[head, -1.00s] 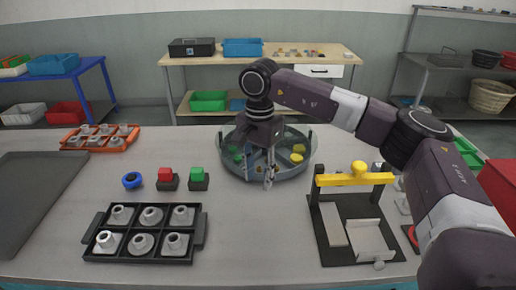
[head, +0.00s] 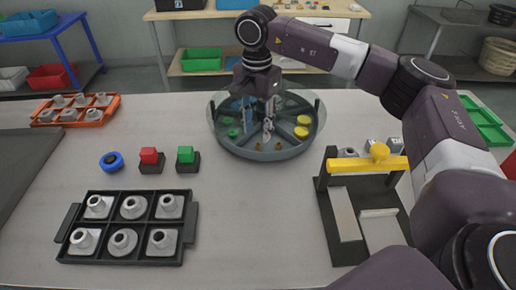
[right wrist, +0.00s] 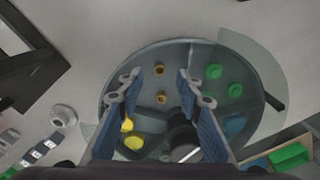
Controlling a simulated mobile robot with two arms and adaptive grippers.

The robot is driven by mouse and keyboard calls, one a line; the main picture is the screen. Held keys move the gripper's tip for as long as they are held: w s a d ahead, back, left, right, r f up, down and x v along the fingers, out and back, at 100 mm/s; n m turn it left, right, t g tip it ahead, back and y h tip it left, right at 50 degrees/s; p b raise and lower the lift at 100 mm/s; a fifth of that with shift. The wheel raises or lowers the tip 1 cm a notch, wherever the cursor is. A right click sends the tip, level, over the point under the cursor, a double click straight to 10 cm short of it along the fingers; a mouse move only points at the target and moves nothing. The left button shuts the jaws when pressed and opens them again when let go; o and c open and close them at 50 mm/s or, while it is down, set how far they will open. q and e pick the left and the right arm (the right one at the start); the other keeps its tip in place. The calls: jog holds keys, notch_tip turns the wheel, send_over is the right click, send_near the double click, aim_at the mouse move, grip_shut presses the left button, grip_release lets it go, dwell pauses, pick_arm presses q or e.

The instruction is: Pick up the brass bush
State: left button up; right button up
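Two small brass bushes lie in the front compartment of the round tank (head: 264,154). In the head view one brass bush (head: 259,146) is left of the other brass bush (head: 279,146). In the right wrist view they show as a far ring (right wrist: 159,69) and a nearer ring (right wrist: 161,98), between the lines of the fingers. My right gripper (head: 258,123) is over the tank, pointing down. Its fingers (right wrist: 160,88) are wide apart with nothing held between them. I cannot tell its exact height above the bushes. My left gripper is not in view.
Other tank compartments hold green pieces (head: 232,132) and yellow pieces (head: 301,132), split by dividers. A clear guard surrounds part of the rim. A yellow-handled fixture (head: 370,163) stands right, a black tray (head: 190,242) front left. Red and green buttons (head: 185,155) stand left of the tank.

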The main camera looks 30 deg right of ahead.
aim_at(258, 144)
notch_tip(258, 144, down, 5)
jog(key=b, duration=0.3)
jog(key=shift+d, duration=0.15)
jog(key=shift+r, duration=0.1)
grip_shut()
